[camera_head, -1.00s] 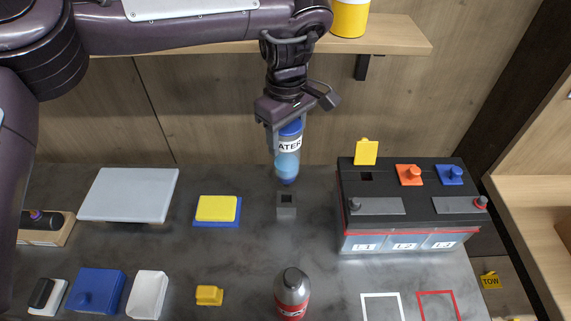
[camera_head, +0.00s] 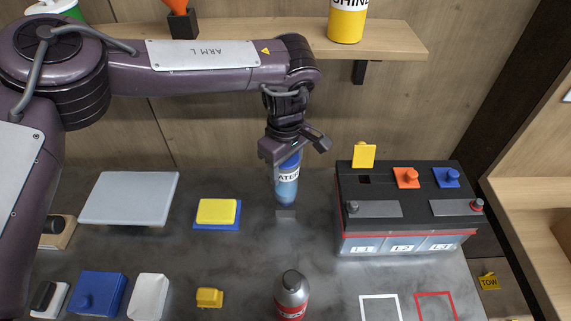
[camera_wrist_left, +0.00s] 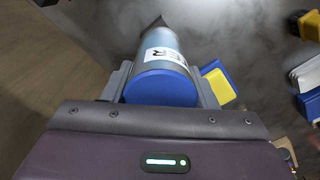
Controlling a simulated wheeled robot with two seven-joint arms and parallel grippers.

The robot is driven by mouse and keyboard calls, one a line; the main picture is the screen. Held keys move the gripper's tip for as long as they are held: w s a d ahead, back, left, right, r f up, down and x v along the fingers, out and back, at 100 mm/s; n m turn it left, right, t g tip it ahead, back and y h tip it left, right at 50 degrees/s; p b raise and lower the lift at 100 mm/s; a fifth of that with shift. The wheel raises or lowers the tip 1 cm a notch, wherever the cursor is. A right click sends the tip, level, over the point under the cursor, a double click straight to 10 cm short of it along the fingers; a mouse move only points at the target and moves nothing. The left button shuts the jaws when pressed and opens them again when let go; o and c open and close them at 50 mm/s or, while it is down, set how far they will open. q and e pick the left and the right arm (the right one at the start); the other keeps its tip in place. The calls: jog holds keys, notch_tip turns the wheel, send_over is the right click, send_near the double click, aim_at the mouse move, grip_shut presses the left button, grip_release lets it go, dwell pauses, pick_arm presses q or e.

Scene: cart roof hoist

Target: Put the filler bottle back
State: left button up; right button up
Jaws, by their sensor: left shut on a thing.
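The filler bottle (camera_head: 287,188) is blue with a white label reading "ATER". My left gripper (camera_head: 287,160) is shut on its upper part and holds it upright, cap toward the wrist. In the left wrist view the blue cap (camera_wrist_left: 160,88) sits between the two fingers. My right gripper is not in view.
A black battery (camera_head: 410,215) with a raised yellow cap (camera_head: 364,156) stands to the right. A yellow and blue block (camera_head: 217,211) lies to the left. A grey and red bottle (camera_head: 292,294) stands in front. A wooden shelf (camera_head: 395,42) runs behind.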

pick_arm(q)
jog(key=shift+f, duration=0.25)
jog(key=o, duration=1.2)
notch_tip(320, 180, up, 13)
jog(key=shift+f+b, duration=0.1)
jog(key=shift+b, duration=0.45)
